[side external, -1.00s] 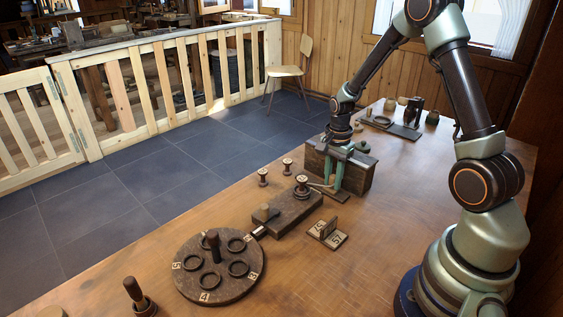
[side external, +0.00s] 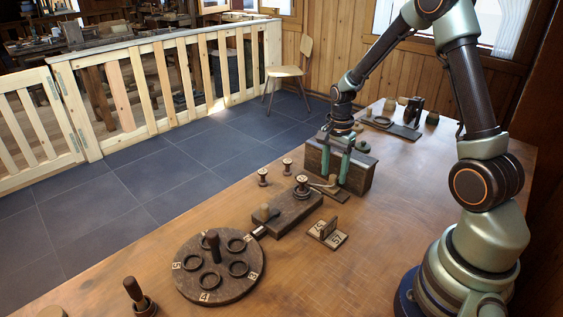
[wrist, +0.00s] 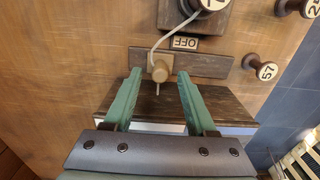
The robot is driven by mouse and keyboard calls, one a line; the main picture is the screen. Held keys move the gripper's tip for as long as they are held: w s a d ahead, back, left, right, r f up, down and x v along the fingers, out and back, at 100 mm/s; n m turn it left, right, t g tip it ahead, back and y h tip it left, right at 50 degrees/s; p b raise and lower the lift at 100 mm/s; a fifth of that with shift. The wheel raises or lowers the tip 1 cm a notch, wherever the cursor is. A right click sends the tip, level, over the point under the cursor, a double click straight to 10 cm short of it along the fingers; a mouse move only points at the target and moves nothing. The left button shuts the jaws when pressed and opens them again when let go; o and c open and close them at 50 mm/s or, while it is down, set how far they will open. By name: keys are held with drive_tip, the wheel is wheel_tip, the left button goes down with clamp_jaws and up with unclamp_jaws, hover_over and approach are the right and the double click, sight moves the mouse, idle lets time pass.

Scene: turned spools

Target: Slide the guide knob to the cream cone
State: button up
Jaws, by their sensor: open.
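The guide knob (wrist: 160,70) is a small tan knob on a dark rail (wrist: 208,65), with a pale thread running from it to a spool at the top of the wrist view. In the side view the knob (side external: 333,180) shows small between my fingers. My gripper (wrist: 159,77) is open, with its green fingers on either side of the knob and a gap to each. In the side view my gripper (side external: 334,176) hangs in front of a dark wooden box (side external: 363,176). I cannot tell the cream cone for certain in either view.
A spool block (side external: 290,212) stands left of the box, with an OFF label (wrist: 185,43) beside it in the wrist view. A round numbered board (side external: 190,285) and a small number stand (side external: 327,235) are nearer.

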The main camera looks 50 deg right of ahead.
sight(333, 175)
drive_tip(key=shift+r, duration=2.1)
clamp_jaws()
drive_tip(key=shift+r, duration=2)
